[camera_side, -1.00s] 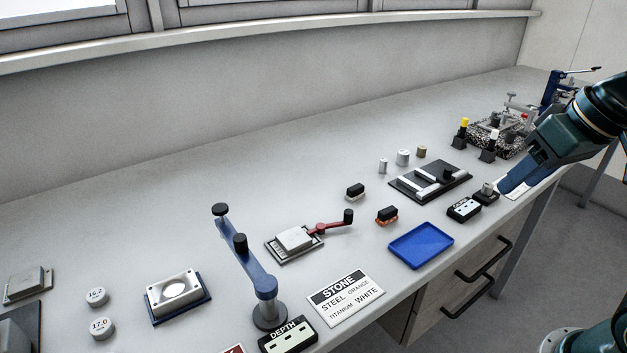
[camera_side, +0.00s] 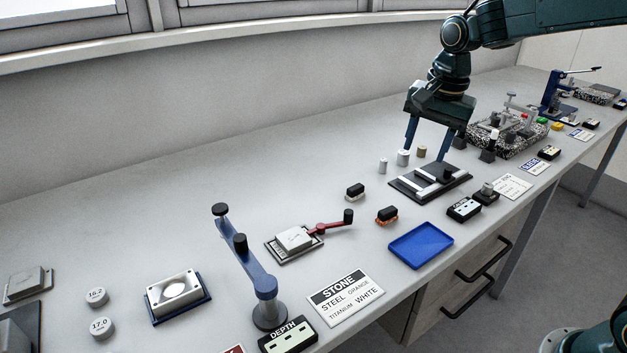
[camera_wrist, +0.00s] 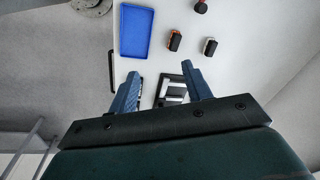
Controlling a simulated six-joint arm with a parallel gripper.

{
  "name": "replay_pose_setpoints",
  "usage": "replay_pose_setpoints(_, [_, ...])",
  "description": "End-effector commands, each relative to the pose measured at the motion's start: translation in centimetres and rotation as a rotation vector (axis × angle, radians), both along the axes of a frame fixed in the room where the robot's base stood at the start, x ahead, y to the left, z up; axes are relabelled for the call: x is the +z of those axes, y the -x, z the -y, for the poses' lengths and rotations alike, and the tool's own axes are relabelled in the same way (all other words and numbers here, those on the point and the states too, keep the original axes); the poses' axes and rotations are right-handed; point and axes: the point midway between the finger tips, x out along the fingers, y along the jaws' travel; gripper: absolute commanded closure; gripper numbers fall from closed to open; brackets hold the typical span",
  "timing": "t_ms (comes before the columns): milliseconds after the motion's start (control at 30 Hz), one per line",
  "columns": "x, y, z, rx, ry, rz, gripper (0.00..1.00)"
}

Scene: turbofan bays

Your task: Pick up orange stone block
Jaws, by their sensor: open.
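The orange stone block (camera_side: 387,215) is a small block with a dark top and an orange lower part, lying on the bench left of the blue tray. It also shows in the wrist view (camera_wrist: 209,47), beyond the fingertips. My gripper (camera_side: 429,154) is open and empty, pointing down above the black fixture plate, behind and to the right of the block. In the wrist view its two blue fingers (camera_wrist: 160,72) are spread apart. A similar block with a dark top and a whitish lower part (camera_side: 355,192) lies behind the orange one.
The blue tray (camera_side: 421,246) lies at the front edge. The black fixture plate (camera_side: 405,193) with light bars is under my gripper. Several small metal cylinders (camera_side: 403,158) stand behind it. A red-handled lever device (camera_side: 295,241) and the STONE sign (camera_side: 345,297) are to the left.

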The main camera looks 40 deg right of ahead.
Motion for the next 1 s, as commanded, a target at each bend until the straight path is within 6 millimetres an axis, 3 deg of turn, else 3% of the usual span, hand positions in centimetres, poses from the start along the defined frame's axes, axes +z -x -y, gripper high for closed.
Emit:
replay_pose_setpoints(300, [-5.1,-5.7,1.2,-0.292,-0.034,-0.09,0.51])
replay_pose_setpoints(500, [-7.8,-7.8,1.8,-0.431,-0.043,-0.128,0.51])
replay_pose_setpoints(1000, [-9.5,-8.6,2.0,-0.488,-0.045,-0.144,0.51])
